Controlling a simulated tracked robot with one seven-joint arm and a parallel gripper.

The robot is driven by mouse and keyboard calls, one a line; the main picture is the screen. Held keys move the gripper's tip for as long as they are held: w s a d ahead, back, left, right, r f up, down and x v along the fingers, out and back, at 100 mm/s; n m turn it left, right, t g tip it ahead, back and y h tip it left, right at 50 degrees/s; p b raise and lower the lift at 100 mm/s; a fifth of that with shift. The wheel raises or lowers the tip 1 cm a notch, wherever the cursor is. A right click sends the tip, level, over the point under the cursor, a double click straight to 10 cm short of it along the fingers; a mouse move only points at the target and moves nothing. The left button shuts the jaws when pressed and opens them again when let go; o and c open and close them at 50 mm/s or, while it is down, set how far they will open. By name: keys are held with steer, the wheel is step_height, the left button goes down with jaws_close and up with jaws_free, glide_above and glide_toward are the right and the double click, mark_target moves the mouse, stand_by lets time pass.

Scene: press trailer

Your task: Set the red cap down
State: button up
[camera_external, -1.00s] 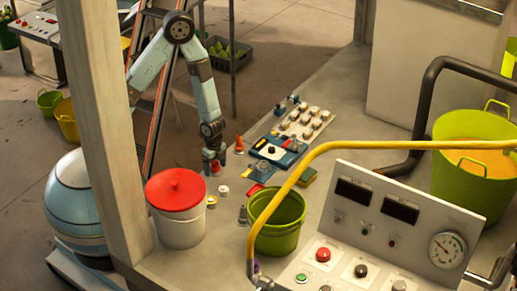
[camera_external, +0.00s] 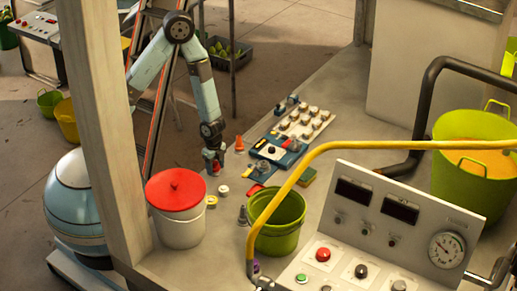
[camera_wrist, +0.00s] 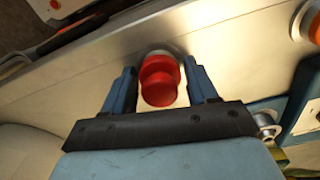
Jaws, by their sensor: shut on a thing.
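The red cap (camera_wrist: 158,80) is between the two blue fingers of my gripper (camera_wrist: 161,76) in the wrist view. It looks like two stacked round red parts, the near one slightly narrower. My gripper is shut on it. In the external view my gripper (camera_external: 214,164) points down low over the bench's left edge, with a little of the red cap (camera_external: 215,169) showing at its fingertips. I cannot tell whether the cap touches the bench (camera_external: 330,185) or hangs just above it.
A white bucket with a red lid (camera_external: 176,190) stands in front of my gripper. A small white round piece (camera_external: 223,190) and a yellow one (camera_external: 211,201) lie close by. An orange cone (camera_external: 239,143) stands behind. A green bucket (camera_external: 276,226) is to the right.

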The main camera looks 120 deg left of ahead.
mark_target(216, 162)
steer(key=shift+r, duration=0.35)
jaws_close()
step_height(216, 162, up, 9)
steer(key=shift+f, duration=0.15)
steer(key=shift+w+r, duration=0.2)
steer(key=shift+w, duration=0.05)
steer(key=w+d+r+n, duration=0.1)
steer(key=w+r, duration=0.1)
steer(key=w, duration=0.8)
steer(key=w+d+r+n, duration=0.1)
steer(key=w+r, duration=0.1)
steer(key=w, duration=0.9)
steer(key=w+a+f, duration=0.1)
steer(key=w+f, duration=0.1)
steer(key=w, duration=0.2)
steer(key=w+a+f, duration=0.2)
steer(key=w+f, duration=0.1)
steer(key=w, duration=0.1)
steer(key=w+a+f, duration=0.2)
steer(key=w+f, duration=0.1)
steer(key=w, duration=0.1)
steer(key=shift+f, duration=0.25)
steer(key=shift+w+a+f, duration=0.3)
steer(key=shift+w+f, duration=0.25)
steer(key=shift+f, duration=1.6)
